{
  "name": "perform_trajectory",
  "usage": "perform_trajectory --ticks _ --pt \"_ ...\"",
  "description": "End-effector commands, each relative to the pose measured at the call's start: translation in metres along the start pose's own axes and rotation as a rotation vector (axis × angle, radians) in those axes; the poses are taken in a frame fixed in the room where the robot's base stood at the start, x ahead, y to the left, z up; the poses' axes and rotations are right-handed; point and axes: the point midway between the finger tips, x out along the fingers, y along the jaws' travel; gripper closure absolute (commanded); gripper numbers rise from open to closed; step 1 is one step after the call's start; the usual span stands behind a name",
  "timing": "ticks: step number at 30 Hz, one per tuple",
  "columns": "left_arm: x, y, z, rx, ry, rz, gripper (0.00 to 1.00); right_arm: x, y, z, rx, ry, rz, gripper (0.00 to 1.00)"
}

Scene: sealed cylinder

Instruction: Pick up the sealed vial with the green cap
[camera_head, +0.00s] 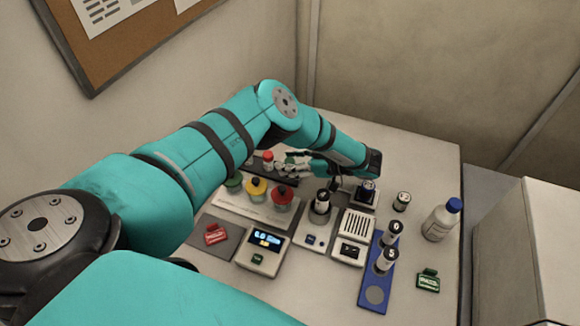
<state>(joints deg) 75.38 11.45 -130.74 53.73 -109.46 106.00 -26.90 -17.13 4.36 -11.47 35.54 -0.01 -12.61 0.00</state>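My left gripper (302,168) is at the back of the table, its fingers pointing left beside a dark rack (258,166). A small green cap (291,158) shows right at the fingers; its vial body is mostly hidden by the gripper. I cannot tell whether the fingers are apart or closed on it. A vial with a red cap (268,158) stands in the rack, left of the fingertips. A wider jar with a green lid (234,182) stands nearer, partly behind my arm. My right gripper is not in view.
Jars with yellow (256,188) and red (281,196) lids stand on a light tray in front of the gripper. Nearer are a scale (263,252), small devices (350,236) and a blue rack (372,278) with dark-capped vials. A blue-capped bottle (440,222) stands right.

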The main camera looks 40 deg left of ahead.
Motion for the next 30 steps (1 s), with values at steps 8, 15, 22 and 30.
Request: perform_trajectory --ticks 8,15,22,30 --pt "0.0 0.0 0.0 0.0 0.0 0.0 0.93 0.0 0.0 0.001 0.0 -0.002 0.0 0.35" --pt "-0.001 0.0 0.0 -0.001 0.0 0.0 1.0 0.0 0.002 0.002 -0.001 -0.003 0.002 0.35" --pt "-0.003 0.001 -0.006 -0.002 -0.001 0.0 1.0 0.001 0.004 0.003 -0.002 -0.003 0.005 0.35" --pt "-0.021 0.001 -0.051 -0.003 -0.002 0.002 1.0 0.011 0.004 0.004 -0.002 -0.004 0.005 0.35"
